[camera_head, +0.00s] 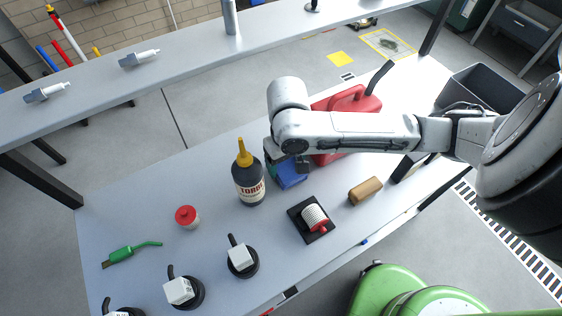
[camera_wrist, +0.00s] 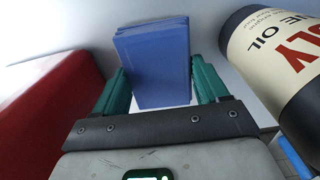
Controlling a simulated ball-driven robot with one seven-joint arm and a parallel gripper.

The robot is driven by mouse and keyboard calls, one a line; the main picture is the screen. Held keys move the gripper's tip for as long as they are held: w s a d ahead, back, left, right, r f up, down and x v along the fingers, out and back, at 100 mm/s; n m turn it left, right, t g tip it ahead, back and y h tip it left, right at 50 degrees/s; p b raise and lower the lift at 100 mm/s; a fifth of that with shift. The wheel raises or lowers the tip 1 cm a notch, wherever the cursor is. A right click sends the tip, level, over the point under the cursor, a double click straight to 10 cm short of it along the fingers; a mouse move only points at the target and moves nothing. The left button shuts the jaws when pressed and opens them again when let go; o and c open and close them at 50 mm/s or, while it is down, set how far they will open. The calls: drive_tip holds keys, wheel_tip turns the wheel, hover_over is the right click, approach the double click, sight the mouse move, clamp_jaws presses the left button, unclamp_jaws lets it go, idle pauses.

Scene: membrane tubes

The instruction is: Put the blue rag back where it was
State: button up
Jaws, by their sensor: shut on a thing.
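The blue rag (camera_head: 291,174) is a folded, flat-sided blue block in the middle of the grey table, partly hidden by my wrist. My gripper (camera_wrist: 158,82) is shut on the rag, which stands up between its green fingers in the wrist view (camera_wrist: 156,55). In the head view, the rag shows just below my gripper, between the dark oil bottle and the red can. I cannot tell whether it touches the table.
The oil bottle (camera_head: 248,186) with a yellow nozzle stands close left of my gripper. The red can (camera_head: 350,100) is close on the right, behind my arm. A spool (camera_head: 314,218) on a black base and a brown block (camera_head: 365,191) lie nearer. Table (camera_head: 225,145) behind the bottle is clear.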

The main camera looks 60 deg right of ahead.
sight(286, 165)
drive_tip(key=shift+f, duration=0.55)
drive_tip(key=shift+r, duration=0.15)
drive_tip(key=o, duration=0.5)
drive_tip(key=shift+f, duration=0.2)
drive_tip(key=o, duration=0.4)
drive_tip(key=shift+o, duration=0.2)
drive_tip(key=shift+r, duration=0.1)
wheel_tip(286, 165, up, 12)
drive_tip(key=p, duration=0.1)
